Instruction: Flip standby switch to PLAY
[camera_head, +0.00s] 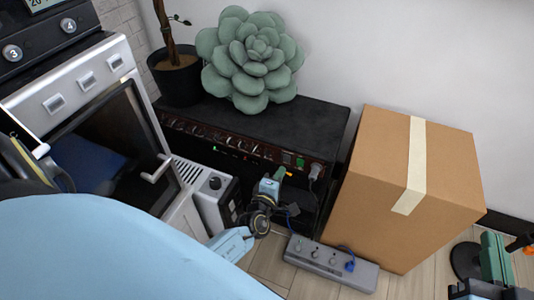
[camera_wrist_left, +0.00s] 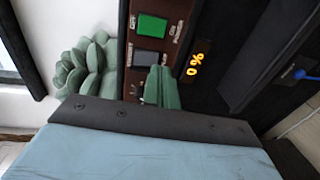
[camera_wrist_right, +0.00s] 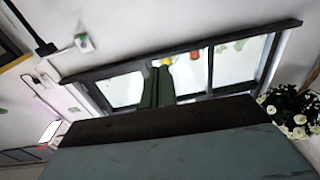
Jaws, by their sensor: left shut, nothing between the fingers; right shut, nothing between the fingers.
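The black amplifier (camera_head: 315,122) stands against the wall, its brown control panel facing me. In the left wrist view the panel has a lit green switch (camera_wrist_left: 152,26) labelled power and a dark grey switch (camera_wrist_left: 148,58) beside it. The grey one looks like the standby switch; its small lettering and exact tilt are hard to read. My left gripper (camera_head: 280,173) is shut and empty, with its green fingertips (camera_wrist_left: 162,72) close to the grey switch; I cannot tell if they touch. My right gripper (camera_head: 490,240) is shut and empty at the far right, away from the amplifier.
A large succulent (camera_head: 250,60) sits on the amplifier. A cardboard box (camera_head: 380,180) stands close on the right, a grey pedal unit (camera_head: 330,262) lies on the floor in front, and an oven-like appliance (camera_head: 85,85) stands left.

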